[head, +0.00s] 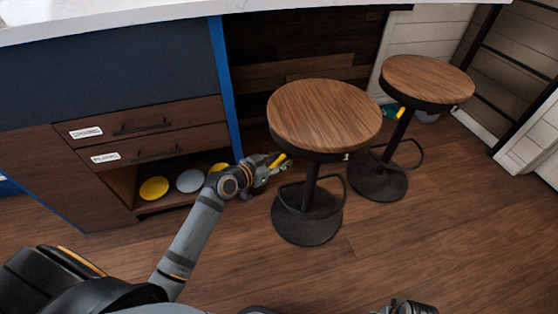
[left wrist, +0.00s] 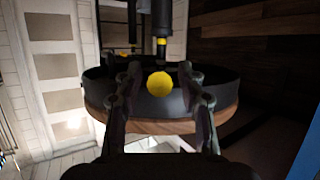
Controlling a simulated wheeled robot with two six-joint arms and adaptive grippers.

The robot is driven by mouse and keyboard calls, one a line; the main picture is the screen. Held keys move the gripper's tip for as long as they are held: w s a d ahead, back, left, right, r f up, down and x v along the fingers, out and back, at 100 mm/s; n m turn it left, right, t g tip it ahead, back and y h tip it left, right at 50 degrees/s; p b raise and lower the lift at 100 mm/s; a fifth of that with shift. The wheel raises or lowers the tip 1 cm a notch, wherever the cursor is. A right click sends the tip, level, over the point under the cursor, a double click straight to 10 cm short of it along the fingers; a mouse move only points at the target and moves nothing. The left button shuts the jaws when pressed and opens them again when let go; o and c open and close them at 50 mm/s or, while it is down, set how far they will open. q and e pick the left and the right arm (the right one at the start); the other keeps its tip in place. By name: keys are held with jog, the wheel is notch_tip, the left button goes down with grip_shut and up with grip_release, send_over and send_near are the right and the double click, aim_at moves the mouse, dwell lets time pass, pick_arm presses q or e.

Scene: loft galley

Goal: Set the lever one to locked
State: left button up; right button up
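A lever with a yellow grip (head: 277,160) sticks out from under the round wooden seat of the nearer stool (head: 325,112). In the left wrist view its rounded yellow end (left wrist: 160,84) shows end-on, in front of the seat's dark underside rim. My left gripper (head: 265,164) is beside the seat at the lever; its fingers (left wrist: 160,90) stand apart on both sides of the yellow end, with a gap on each side. I cannot tell the lever's setting. Part of what looks like my right gripper (head: 410,307) shows at the bottom edge; its fingers are not clear.
A second stool (head: 427,80) with a small green part (head: 390,112) under its seat stands behind to the right. At left, a cabinet has two labelled drawers (head: 142,127) above an open shelf holding yellow and grey discs (head: 189,180). The wooden floor (head: 430,245) in front is clear.

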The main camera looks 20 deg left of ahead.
pick_arm(q)
jog(key=shift+s+a, duration=0.2)
jog(key=shift+s, duration=0.1)
jog(key=v, duration=0.7)
jog(key=shift+w, duration=0.15)
